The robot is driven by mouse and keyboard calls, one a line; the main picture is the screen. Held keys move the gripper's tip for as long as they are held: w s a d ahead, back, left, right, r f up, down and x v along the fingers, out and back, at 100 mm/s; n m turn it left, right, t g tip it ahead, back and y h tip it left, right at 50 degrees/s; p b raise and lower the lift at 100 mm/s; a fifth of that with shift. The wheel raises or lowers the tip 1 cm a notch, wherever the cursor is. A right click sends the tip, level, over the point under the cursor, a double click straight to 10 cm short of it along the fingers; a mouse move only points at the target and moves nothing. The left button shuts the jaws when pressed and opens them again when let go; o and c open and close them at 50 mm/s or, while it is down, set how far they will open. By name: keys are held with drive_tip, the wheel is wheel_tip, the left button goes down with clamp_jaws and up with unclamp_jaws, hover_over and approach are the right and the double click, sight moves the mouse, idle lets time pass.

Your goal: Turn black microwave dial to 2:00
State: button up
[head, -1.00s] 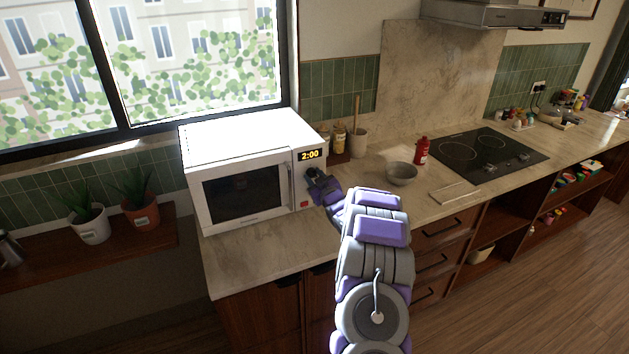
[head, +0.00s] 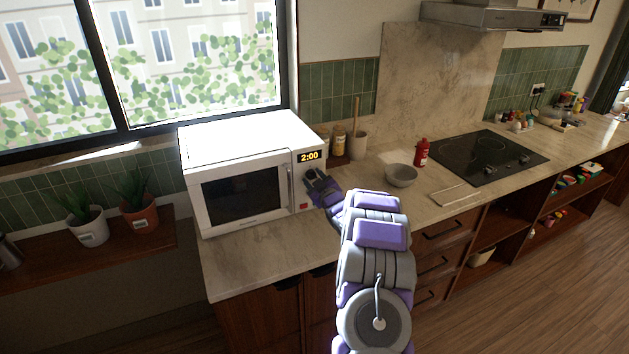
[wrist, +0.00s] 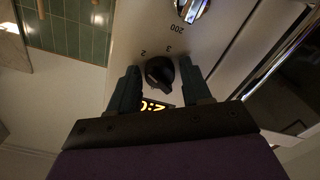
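The white microwave (head: 246,135) stands on the counter below the window, its door shut. Its display (head: 309,156) reads 2:00. My gripper (head: 310,176) is at its right-hand control panel and hides the dial in the head view. In the wrist view, the black dial (wrist: 159,74) sits between the two fingers of my gripper (wrist: 159,65). The fingers are open, one on each side of the dial, with a narrow gap showing on both sides. Printed marks "2", "3" and "200" show near the dial, and part of the lit display is behind the fingers.
A silver knob (wrist: 190,8) is on the same panel. A grey bowl (head: 401,175) and a red bottle (head: 421,152) stand on the counter right of the microwave. Jars (head: 339,141) and a utensil holder (head: 357,145) are behind. Potted plants (head: 139,210) are at left.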

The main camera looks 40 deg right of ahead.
drive_tip(key=shift+o, duration=1)
drive_tip(key=shift+s+a+r, duration=0.1)
drive_tip(key=shift+s, duration=0.55)
drive_tip(key=p+v, duration=0.2)
drive_tip(key=v, duration=1.4)
drive_tip(key=shift+a, duration=0.1)
